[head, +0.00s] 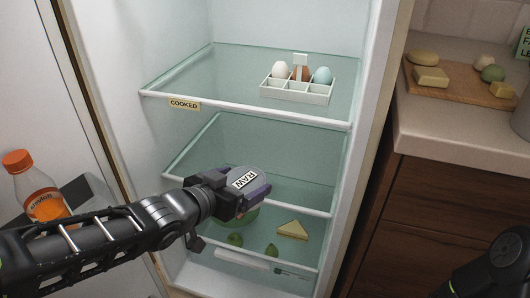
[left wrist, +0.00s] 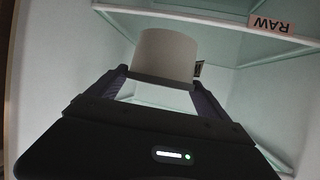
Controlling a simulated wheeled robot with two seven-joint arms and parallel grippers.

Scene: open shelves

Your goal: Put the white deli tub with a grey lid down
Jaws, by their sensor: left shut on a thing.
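My left gripper (head: 252,200) is shut on the tub and holds it in front of the open fridge, around the height of the middle shelf. A COOKED tag (head: 185,104) marks the upper shelf (head: 180,75). A RAW shelf tag (left wrist: 272,24) shows upside down in the wrist view.
An egg holder (head: 297,90) stands on the upper shelf. The middle shelf (head: 270,150) looks bare where visible. Below are a pale yellow wedge (head: 292,230), green items (head: 235,240) and a partly hidden green bowl. A juice bottle (head: 42,195) stands in the door at left.

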